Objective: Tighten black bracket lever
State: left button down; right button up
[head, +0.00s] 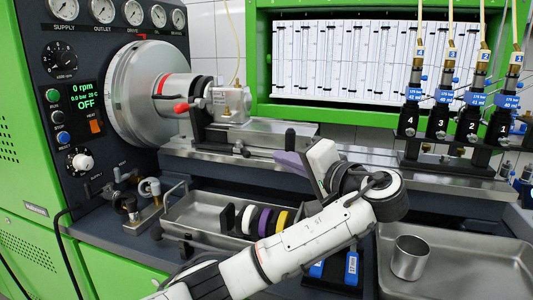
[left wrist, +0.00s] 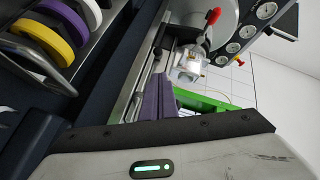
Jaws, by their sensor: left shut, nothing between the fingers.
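The pump (head: 230,103) is a pale metal block with a red-tipped handle (head: 181,108), mounted on a dark bracket (head: 228,134) above the bench rail. A small black lever (head: 242,150) shows low on the front of the bracket. My left gripper (head: 288,160) has purple fingers and is shut and empty. It is to the right of the lever, pointing left, apart from it in the picture. In the left wrist view the purple fingers (left wrist: 158,98) point toward the pump (left wrist: 188,68); the lever is too small to tell there. My right gripper is not in view.
A tray (head: 208,236) with white, purple and yellow rings stands below the rail. A metal cup (head: 410,257) stands in a larger tray (head: 470,270) at right. Several numbered injectors (head: 467,125) stand at right behind. The gauge panel (head: 70,60) is at left.

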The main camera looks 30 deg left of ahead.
pick_arm(q)
send_near(242, 149)
jog(key=w+a, duration=0.4)
jog(key=shift+w+f, duration=0.2)
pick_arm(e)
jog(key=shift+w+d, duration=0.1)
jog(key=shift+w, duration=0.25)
pick_arm(q)
jog(key=shift+d, duration=0.2)
